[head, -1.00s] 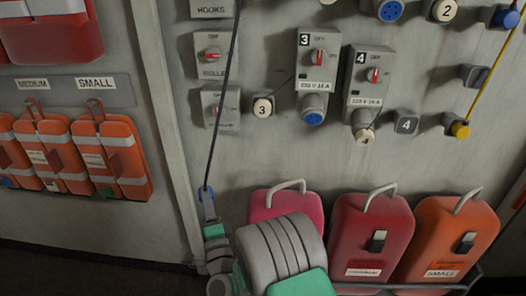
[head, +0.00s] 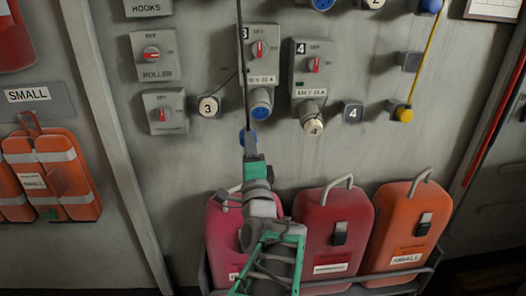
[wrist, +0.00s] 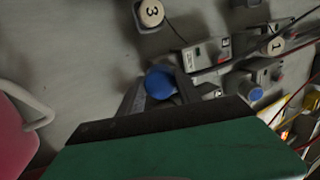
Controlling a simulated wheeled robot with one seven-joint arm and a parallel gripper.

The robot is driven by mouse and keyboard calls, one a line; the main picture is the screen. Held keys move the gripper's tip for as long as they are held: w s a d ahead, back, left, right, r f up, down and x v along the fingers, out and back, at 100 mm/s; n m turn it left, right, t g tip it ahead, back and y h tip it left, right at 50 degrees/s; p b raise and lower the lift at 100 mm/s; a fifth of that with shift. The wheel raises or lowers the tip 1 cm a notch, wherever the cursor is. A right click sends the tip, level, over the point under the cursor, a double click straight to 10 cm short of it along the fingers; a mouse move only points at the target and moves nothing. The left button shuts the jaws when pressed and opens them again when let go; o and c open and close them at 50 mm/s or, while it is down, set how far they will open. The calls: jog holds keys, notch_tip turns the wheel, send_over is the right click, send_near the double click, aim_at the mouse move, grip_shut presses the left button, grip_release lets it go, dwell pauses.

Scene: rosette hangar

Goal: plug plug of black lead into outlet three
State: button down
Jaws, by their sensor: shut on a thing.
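My gripper (head: 250,146) is shut on the blue plug (head: 249,137) of the black lead (head: 240,60). The blue plug also shows between the fingers in the wrist view (wrist: 160,83). The lead runs straight up from the plug, in front of the left edge of the outlet three box (head: 262,55), and partly covers its number. The blue round socket of outlet three (head: 261,106) is uncovered, just above and slightly right of the plug in the head view. The plug appears apart from it; the depth gap is hard to tell. The box's switch has a red handle.
The cap marked 3 (head: 208,106) is left of outlet three. Pink, dark red (head: 333,225) and orange cases (head: 412,225) stand in a rack below. A yellow lead (head: 426,58) hangs right.

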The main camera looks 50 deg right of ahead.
aim_at(260, 113)
jog(key=shift+m+g+h, duration=0.5)
jog(key=shift+g+h, duration=0.2)
jog(key=shift+d+r+p, duration=0.45)
jog(key=shift+d+p, duration=0.05)
jog(key=shift+d, duration=0.45)
jog(key=shift+d+r+p, duration=0.5)
jog(key=shift+d+p, duration=0.05)
jog(key=shift+d, duration=0.4)
jog(key=shift+d+r+p, duration=0.45)
jog(key=shift+d+p, duration=0.05)
jog(key=shift+d, duration=0.45)
jog(key=shift+w+d+r, duration=0.15)
jog(key=shift+w+d, duration=0.15)
jog(key=shift+w, duration=0.05)
jog(key=c, duration=0.7)
grip_release()
jog(key=shift+c, duration=0.2)
